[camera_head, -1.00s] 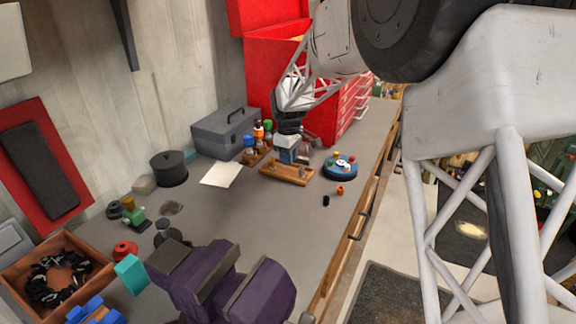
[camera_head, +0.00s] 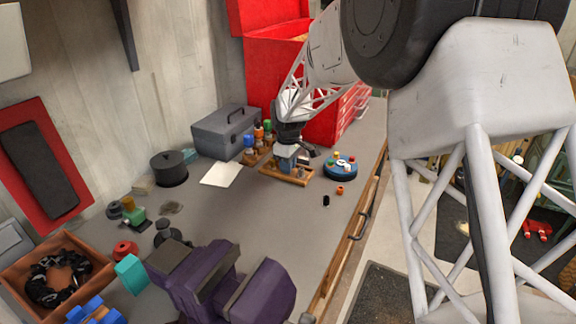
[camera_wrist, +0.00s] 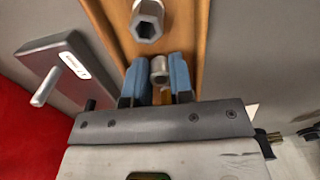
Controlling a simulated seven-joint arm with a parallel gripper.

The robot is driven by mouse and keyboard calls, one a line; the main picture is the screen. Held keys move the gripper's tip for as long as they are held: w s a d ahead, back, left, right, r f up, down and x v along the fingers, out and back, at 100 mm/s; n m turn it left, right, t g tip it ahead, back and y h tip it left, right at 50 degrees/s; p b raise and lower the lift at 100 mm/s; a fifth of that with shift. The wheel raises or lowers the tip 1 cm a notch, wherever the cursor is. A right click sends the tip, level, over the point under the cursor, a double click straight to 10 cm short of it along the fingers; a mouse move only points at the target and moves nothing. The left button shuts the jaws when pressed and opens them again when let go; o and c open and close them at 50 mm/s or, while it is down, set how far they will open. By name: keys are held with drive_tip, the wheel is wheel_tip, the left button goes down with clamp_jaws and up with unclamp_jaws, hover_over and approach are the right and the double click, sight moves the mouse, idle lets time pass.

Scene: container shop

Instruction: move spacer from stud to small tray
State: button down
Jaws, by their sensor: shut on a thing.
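My gripper (camera_head: 286,160) is low over a wooden board (camera_head: 298,182) in the middle of the bench. In the wrist view its two blue fingers (camera_wrist: 157,76) are shut on a small grey spacer (camera_wrist: 159,66) with a round hole in its end. The same view shows the wooden board (camera_wrist: 185,25) behind it and a grey piece with a hexagonal hole (camera_wrist: 147,21) just beyond. I cannot tell whether the spacer is around a stud or clear of it. A round blue dish (camera_head: 343,172) with small coloured parts stands to the right; I cannot tell whether it is the small tray.
Small bottles with coloured caps (camera_head: 258,138) and a grey toolbox (camera_head: 226,135) stand behind left, close to my gripper. A red cabinet (camera_head: 315,122) stands behind. A black part (camera_head: 326,201) and an orange part (camera_head: 340,190) lie in front.

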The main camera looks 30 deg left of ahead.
drive_tip(key=shift+f, duration=0.1)
drive_tip(key=c, duration=1)
unclamp_jaws()
wheel_tip(320, 180, up, 12)
drive_tip(key=shift+d+r, duration=0.1)
drive_tip(key=shift+r, duration=0.1)
idle(0.8)
